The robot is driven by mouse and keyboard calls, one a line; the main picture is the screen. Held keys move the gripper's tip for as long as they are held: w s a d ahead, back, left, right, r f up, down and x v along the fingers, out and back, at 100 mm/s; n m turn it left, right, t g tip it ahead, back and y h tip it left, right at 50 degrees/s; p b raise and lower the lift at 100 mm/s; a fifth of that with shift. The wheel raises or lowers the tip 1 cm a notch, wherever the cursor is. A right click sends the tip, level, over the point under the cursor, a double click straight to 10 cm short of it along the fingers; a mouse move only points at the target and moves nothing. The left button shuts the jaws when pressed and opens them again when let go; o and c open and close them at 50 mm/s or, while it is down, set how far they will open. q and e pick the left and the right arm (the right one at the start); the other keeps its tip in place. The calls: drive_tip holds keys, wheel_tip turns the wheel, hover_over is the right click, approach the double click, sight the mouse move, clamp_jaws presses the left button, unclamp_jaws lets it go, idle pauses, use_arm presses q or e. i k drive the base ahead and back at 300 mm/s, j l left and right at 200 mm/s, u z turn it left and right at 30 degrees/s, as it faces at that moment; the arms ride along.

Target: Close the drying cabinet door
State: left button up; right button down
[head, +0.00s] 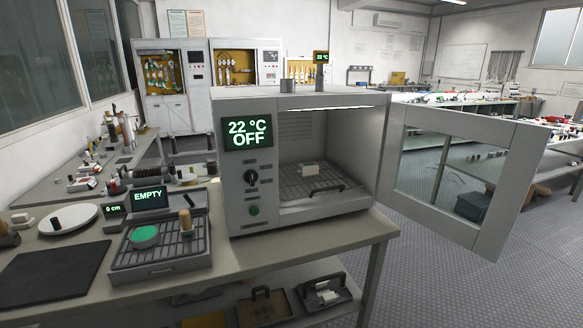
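The drying cabinet (300,104) is a grey box on the table in the middle of the head view. Its display (248,133) reads 22 °C and OFF. Its door (508,185), a grey frame with a glass pane, is swung wide open to the right, on the right side of the cabinet front. Neither of my grippers is in view.
Left of the cabinet on the table (300,254) stand a tray device (160,268) with a display reading EMPTY, a white disc (68,219) and a black mat (52,273). Bare floor (450,290) lies below the door. Trays (265,308) lie on the lower shelf.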

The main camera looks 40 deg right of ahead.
sight(527, 143)
drive_tip(key=l, duration=0.55)
drive_tip(key=k+l+u, duration=0.1)
drive_tip(key=l, duration=1)
drive_tip(key=k+l+u, duration=0.1)
drive_tip(key=l, duration=0.4)
drive_tip(key=k+l, duration=0.1)
drive_tip(key=l, duration=0.45)
drive_tip(key=l+u, duration=0.1)
drive_tip(key=l, duration=0.45)
drive_tip(key=k+l, duration=0.15)
drive_tip(key=l, duration=0.35)
drive_tip(key=k+l, duration=0.1)
drive_tip(key=l, duration=0.45)
drive_tip(key=u, duration=0.05)
